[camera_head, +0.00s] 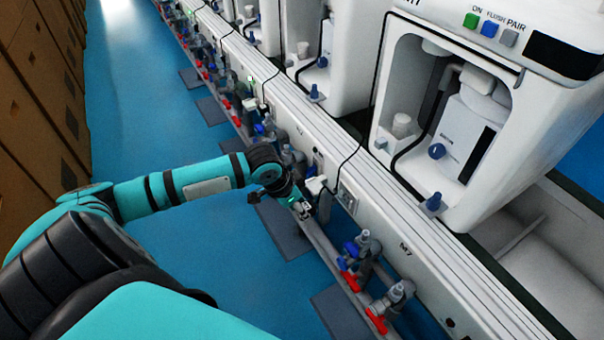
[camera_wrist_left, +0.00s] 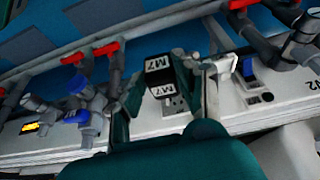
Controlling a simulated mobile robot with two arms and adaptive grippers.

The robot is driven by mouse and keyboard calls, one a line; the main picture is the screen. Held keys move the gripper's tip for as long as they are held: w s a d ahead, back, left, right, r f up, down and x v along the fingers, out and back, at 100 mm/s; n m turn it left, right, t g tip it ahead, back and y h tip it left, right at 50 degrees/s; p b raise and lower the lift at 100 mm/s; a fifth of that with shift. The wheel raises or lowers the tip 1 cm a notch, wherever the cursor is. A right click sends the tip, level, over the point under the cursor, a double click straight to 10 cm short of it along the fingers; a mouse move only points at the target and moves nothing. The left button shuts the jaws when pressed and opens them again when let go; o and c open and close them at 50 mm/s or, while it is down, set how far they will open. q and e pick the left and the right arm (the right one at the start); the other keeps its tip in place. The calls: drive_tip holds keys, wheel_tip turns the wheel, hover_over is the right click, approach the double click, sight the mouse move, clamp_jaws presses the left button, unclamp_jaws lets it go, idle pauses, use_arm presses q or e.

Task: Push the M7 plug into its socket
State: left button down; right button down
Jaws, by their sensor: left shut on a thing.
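The M7 plug (camera_wrist_left: 160,77), a dark block with white M7 labels, sits between the fingers of my left gripper (camera_wrist_left: 188,85) in the left wrist view. The gripper is shut on it. A pale socket plate (camera_wrist_left: 174,104) with dark holes shows just behind the plug; the fingers and plug hide part of it. I cannot tell whether the plug touches the socket. In the head view my left gripper (camera_head: 304,206) is beside the white rail, left of a socket plate (camera_head: 347,198). The plug is too small to make out there. My right gripper is not in view.
Grey valves with red and blue handles (camera_head: 362,255) stick out below the M7 label. The blue floor (camera_head: 245,240) is open to the left.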

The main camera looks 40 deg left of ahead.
use_arm(q)
drive_tip(key=shift+w+a+r, duration=0.1)
drive_tip(key=shift+w+a, duration=0.15)
drive_tip(key=shift+a, duration=0.45)
drive_tip(key=a, duration=0.1)
drive_tip(key=w+a+p, duration=0.1)
drive_tip(key=a, duration=0.1)
drive_tip(key=shift+w+a+p, duration=0.25)
drive_tip(key=shift+w+p, duration=0.05)
drive_tip(key=shift+w, duration=0.05)
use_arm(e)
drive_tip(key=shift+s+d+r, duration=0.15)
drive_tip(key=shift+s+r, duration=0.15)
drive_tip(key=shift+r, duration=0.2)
use_arm(q)
drive_tip(key=shift+d, duration=0.1)
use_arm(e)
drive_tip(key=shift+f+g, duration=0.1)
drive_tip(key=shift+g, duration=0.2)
use_arm(q)
drive_tip(key=w+d+f+b, duration=0.1)
drive_tip(key=w+d+f, duration=0.4)
drive_tip(key=w+d, duration=0.1)
drive_tip(key=shift+w+d, duration=0.15)
drive_tip(key=shift+d, duration=0.75)
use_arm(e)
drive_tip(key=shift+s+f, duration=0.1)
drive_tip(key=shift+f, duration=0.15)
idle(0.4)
